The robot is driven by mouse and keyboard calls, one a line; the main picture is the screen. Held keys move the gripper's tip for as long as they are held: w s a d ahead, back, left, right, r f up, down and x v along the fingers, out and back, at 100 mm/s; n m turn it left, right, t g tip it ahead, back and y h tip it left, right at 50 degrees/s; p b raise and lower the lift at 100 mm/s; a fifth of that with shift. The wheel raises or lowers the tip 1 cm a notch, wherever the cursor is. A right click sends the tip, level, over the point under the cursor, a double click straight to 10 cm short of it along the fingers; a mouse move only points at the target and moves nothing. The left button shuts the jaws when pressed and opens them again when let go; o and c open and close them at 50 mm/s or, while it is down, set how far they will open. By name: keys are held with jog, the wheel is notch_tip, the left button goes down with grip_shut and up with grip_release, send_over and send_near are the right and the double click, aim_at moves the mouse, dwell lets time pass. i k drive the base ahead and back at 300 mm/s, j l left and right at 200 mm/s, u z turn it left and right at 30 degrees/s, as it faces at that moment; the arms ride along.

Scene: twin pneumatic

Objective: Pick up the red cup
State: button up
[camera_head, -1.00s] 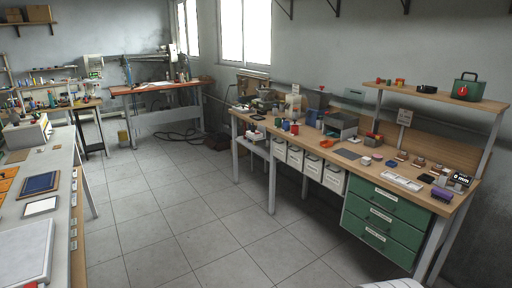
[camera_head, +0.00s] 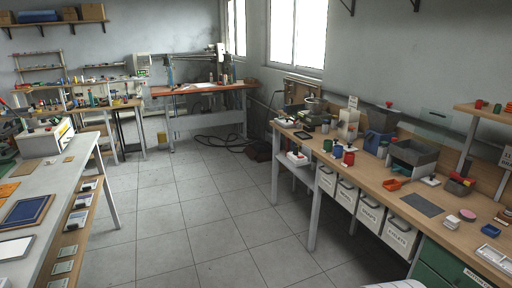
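A small red cylinder (camera_head: 349,158), which looks like the red cup, stands upright on the wooden workbench (camera_head: 385,208) at the right. A green one (camera_head: 327,145) and a blue one (camera_head: 337,151) stand close to its left. It is too small to tell whether it is hollow. Another small red item (camera_head: 479,104) sits on the raised shelf at the far right. My gripper is not in view.
The tiled floor (camera_head: 200,225) between the left bench (camera_head: 65,185) and the right workbench is clear. A dark grey bin (camera_head: 412,158) and an orange tray (camera_head: 392,184) lie right of the cylinders. Cables (camera_head: 220,142) lie on the floor at the back.

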aim_at(350, 157)
jog(key=i+z, duration=0.15)
jog(key=i, duration=0.35)
jog(key=i+j+z, duration=0.15)
jog(key=i, duration=0.35)
jog(key=i+j+z, duration=0.15)
jog(key=i, duration=0.35)
jog(key=i+l, duration=0.2)
jog(key=i, duration=0.4)
jog(key=i+l+z, duration=0.15)
jog(key=i, duration=0.4)
jog(key=i+l, duration=0.1)
jog(key=i, duration=0.5)
jog(key=l+z, duration=0.05)
